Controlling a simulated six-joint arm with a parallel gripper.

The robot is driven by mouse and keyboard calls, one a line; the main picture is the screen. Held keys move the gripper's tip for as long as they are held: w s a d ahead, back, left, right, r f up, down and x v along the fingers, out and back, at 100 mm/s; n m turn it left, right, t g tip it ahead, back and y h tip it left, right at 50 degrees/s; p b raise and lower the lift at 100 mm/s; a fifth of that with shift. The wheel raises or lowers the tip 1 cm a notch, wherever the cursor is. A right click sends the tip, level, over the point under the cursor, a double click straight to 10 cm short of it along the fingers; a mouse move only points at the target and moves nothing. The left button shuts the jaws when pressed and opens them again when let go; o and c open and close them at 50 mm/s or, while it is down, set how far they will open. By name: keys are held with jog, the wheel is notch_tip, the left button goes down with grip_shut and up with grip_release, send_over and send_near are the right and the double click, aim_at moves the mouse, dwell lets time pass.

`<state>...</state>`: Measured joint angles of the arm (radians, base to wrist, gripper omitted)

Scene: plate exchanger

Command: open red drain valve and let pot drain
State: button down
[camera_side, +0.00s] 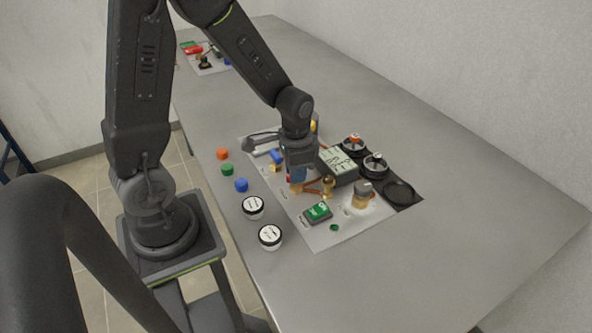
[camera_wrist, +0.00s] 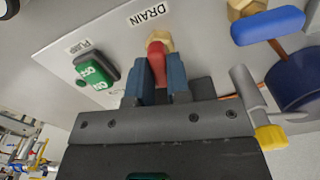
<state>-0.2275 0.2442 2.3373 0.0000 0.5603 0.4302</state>
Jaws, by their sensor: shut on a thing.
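The red drain valve handle (camera_wrist: 156,62) shows in the wrist view, standing out from a brass fitting (camera_wrist: 158,41) below the "DRAIN" label (camera_wrist: 147,15). My gripper (camera_wrist: 157,80) is shut on the red handle, with a blue finger on each side of it. In the side view my gripper (camera_side: 296,172) reaches down to the panel, and the handle is mostly hidden by the fingers. No flowing liquid can be made out. Which vessel is the pot cannot be told for sure; a dark blue round vessel (camera_wrist: 298,82) shows at the right in the wrist view.
A green pump switch (camera_wrist: 95,72) sits left of the valve. A blue valve handle (camera_wrist: 268,26) and a grey lever with a yellow tip (camera_wrist: 270,137) are at the right. White-lidded jars (camera_side: 270,236) and coloured caps (camera_side: 228,170) stand on the table (camera_side: 430,270), which is clear at the right.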

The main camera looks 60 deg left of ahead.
jog(key=shift+n, duration=1.2)
jog(key=c, duration=1.1)
grip_release()
notch_tip(320, 180, up, 14)
jog(key=shift+f, duration=0.1)
